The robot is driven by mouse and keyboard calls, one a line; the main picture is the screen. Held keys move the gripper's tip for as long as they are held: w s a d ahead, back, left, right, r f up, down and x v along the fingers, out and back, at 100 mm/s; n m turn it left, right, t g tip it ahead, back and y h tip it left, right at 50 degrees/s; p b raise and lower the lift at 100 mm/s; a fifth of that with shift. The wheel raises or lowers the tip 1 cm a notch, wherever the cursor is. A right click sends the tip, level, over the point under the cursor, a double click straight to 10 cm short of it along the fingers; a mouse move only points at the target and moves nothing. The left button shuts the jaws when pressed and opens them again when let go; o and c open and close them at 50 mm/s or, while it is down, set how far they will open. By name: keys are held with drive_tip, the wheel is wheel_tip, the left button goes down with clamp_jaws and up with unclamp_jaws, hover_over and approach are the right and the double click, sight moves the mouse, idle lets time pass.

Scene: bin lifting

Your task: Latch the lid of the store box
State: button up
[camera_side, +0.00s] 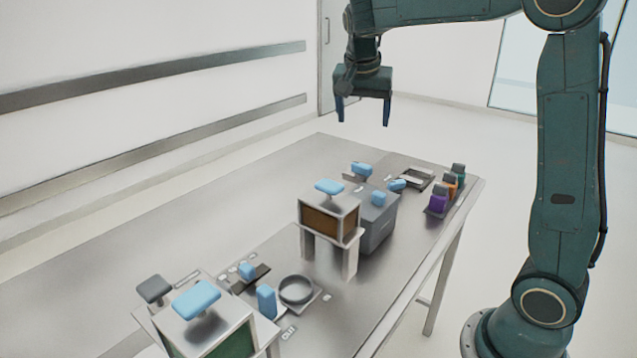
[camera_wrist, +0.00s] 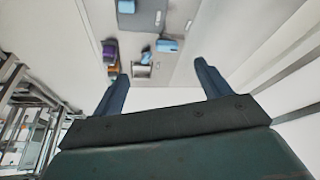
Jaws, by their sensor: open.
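A grey box (camera_side: 377,228) stands on the steel table, right of the middle in the side view. Light-blue pieces show at its top, including a small block (camera_side: 378,198); I cannot tell lid from latch there. I cannot tell for sure that this is the store box. A grey box also shows at the top of the wrist view (camera_wrist: 148,20), cut off by the frame edge. My gripper (camera_side: 363,116) is open and empty, high above the far end of the table. Its two fingers spread wide in the wrist view (camera_wrist: 162,73).
A brown-sided box on legs (camera_side: 330,222) with a blue handle stands beside the grey box. A green-sided box (camera_side: 225,340) is at the near end. A round grey dish (camera_side: 296,290) and a rack of coloured items (camera_side: 440,200) stand on the table (camera_side: 180,225). Its left side is clear.

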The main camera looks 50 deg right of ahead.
sight(361, 165)
drive_tip(key=w+d+f+m+g, duration=0.1)
drive_tip(key=w+d+f+m, duration=0.3)
drive_tip(key=w, duration=0.1)
drive_tip(key=shift+d+g, duration=0.2)
drive_tip(key=shift+g, duration=0.1)
drive_tip(key=shift+w+f+h, duration=0.1)
drive_tip(key=shift+f+h, duration=0.05)
drive_tip(key=shift+h, duration=0.15)
drive_tip(key=x, duration=1.3)
drive_tip(key=shift+f, duration=0.3)
drive_tip(key=shift+c, duration=0.3)
drive_tip(key=c, duration=0.9)
